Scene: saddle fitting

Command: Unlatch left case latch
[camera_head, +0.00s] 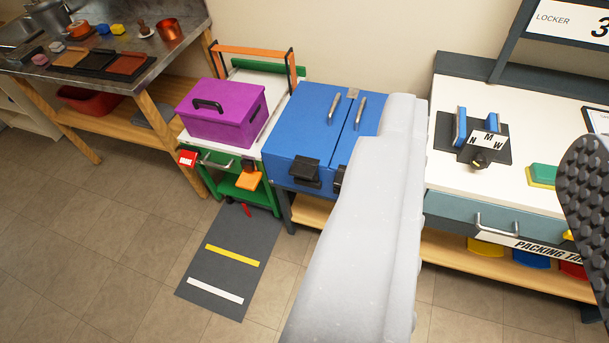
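A blue case (315,118) stands in the middle on a stand. It has silver bar handles on top and black latches on its front face. The left latch (304,171) is a black block in plain view; I cannot tell whether it is fastened. The right latch (339,179) is mostly hidden behind a pale grey part of mine. My gripper (492,138) shows as this large pale grey piece on the left and a dark studded pad on the right. They are wide apart, with nothing held between them. No contact with the case shows.
A purple box (221,113) on a green cart (230,183) stands left of the case. A white-topped bench (461,184) with a black fixture (482,150) stands right. A grey mat (229,275) lies on the floor. The left foreground floor is clear.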

